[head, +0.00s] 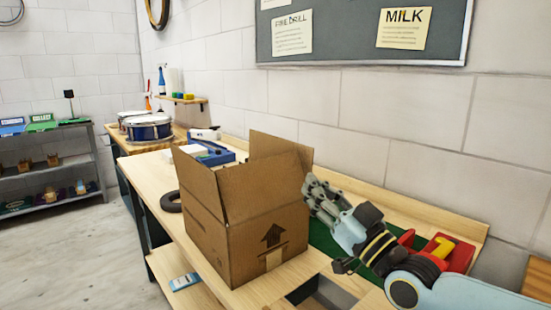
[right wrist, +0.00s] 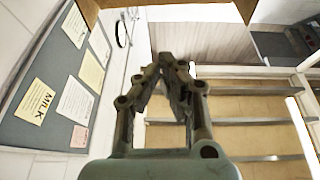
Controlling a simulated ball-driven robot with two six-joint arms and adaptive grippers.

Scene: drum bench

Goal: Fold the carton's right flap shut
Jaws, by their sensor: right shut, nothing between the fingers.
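The brown cardboard carton (head: 235,250) stands on the wooden bench, with an up arrow on its near face. Its flaps stand up: one at the left (head: 197,182), a wide one at the near side (head: 260,188), and one behind at the right (head: 282,147). My right gripper (head: 312,188) is shut and empty, close beside the carton's upper right edge. I cannot tell whether it touches the cardboard. In the right wrist view its fingers (right wrist: 170,65) meet, and brown cardboard (right wrist: 92,10) edges the top. My left gripper is out of view.
A red and yellow object (head: 445,250) lies on the bench behind my right arm. A square opening (head: 320,292) is in front of the carton. A blue item (head: 212,153) and drums (head: 149,128) stand beyond it. A wall runs along the back.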

